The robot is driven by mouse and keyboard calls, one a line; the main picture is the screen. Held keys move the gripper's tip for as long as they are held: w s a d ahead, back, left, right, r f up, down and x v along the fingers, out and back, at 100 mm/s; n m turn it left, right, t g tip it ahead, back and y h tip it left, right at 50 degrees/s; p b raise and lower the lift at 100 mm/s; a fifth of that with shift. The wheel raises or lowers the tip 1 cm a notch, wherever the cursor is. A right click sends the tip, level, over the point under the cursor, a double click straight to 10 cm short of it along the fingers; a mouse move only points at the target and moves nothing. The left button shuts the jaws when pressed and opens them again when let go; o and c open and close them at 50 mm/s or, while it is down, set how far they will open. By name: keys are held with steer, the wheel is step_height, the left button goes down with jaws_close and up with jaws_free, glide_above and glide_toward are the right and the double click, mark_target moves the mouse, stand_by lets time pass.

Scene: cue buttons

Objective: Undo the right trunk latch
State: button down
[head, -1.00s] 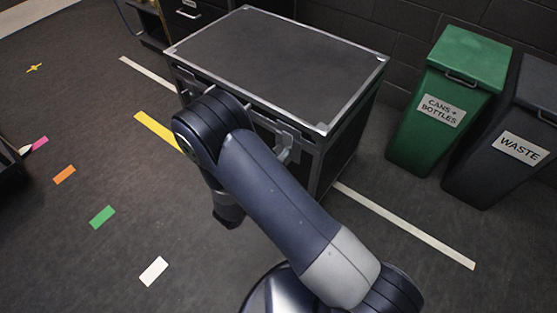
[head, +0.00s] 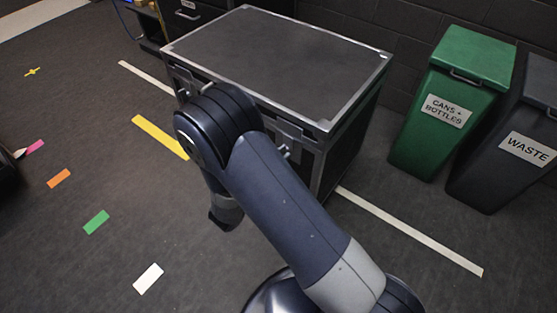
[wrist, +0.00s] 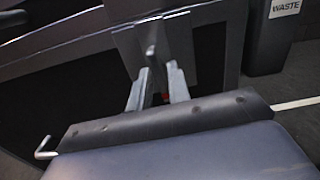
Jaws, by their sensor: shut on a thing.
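The trunk (head: 275,58) is a black case with metal edges, and its lid is down. The right latch (head: 287,139) is a grey metal piece on its front face, partly behind my arm in the head view. In the wrist view the latch plate (wrist: 154,42) stands straight ahead of my gripper (wrist: 157,82). The two fingers are at the lower part of the latch, one on each side, shut on it. The fingers hide part of what they hold.
A green bin (head: 450,100) and a dark waste bin (head: 510,145) stand right of the trunk. A white floor line (head: 410,232) runs in front of them. Coloured floor marks lie at left, such as a yellow strip (head: 158,137). The floor at left is mostly clear.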

steer(key=shift+m, duration=0.4)
steer(key=c, duration=1.6)
jaws_free()
steer(key=shift+o, duration=0.2)
steer(key=p+v, duration=0.2)
steer(key=v, duration=0.9)
steer(key=shift+w, duration=0.1)
steer(key=b+x, duration=0.2)
steer(key=x, duration=0.8)
steer(key=shift+w+d, duration=0.3)
